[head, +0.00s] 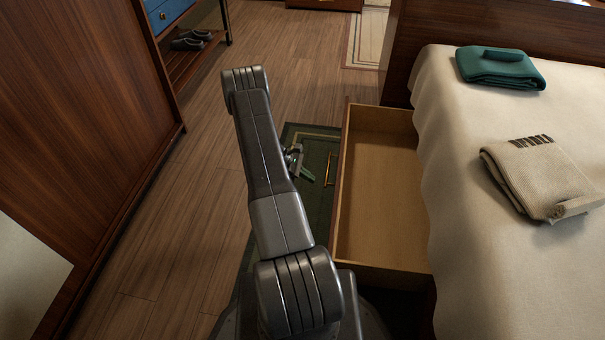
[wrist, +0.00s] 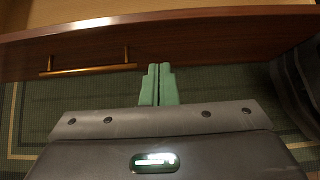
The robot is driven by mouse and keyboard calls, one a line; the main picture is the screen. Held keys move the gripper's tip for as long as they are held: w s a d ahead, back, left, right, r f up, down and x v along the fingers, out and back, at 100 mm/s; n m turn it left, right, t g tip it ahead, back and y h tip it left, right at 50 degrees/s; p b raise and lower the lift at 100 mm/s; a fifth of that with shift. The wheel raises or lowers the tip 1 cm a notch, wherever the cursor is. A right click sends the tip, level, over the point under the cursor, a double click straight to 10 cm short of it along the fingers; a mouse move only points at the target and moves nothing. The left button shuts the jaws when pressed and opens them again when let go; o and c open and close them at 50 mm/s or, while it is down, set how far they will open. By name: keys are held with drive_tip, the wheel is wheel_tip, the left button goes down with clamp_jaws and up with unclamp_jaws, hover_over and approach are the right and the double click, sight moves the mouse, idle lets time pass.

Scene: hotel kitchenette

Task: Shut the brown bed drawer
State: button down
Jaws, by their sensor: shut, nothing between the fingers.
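The brown bed drawer (head: 385,180) stands pulled out from under the bed's left side, and its inside looks empty. Its brown front (wrist: 205,42) spans the top of the wrist view. A brass bar handle (wrist: 92,70) is on that front, left of my fingers; it also shows in the head view (head: 329,169). My gripper (wrist: 158,72) has green fingers, shut together and empty, pointing at the lower part of the drawer front. I cannot tell whether they touch it. In the head view my gripper (head: 308,176) is left of the drawer, partly hidden by my arm.
The bed (head: 455,130) on the right holds a green folded towel (head: 500,68) and a beige folded blanket (head: 535,175). A green rug (head: 297,134) lies below the drawer. A tall brown cabinet (head: 85,90) stands left, with free wooden floor (head: 190,200) between.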

drive_tip(key=s+d+f+b, duration=0.1)
drive_tip(key=d+f, duration=0.2)
drive_tip(key=d, duration=0.4)
drive_tip(key=shift+s, duration=0.25)
drive_tip(key=shift+d, duration=0.1)
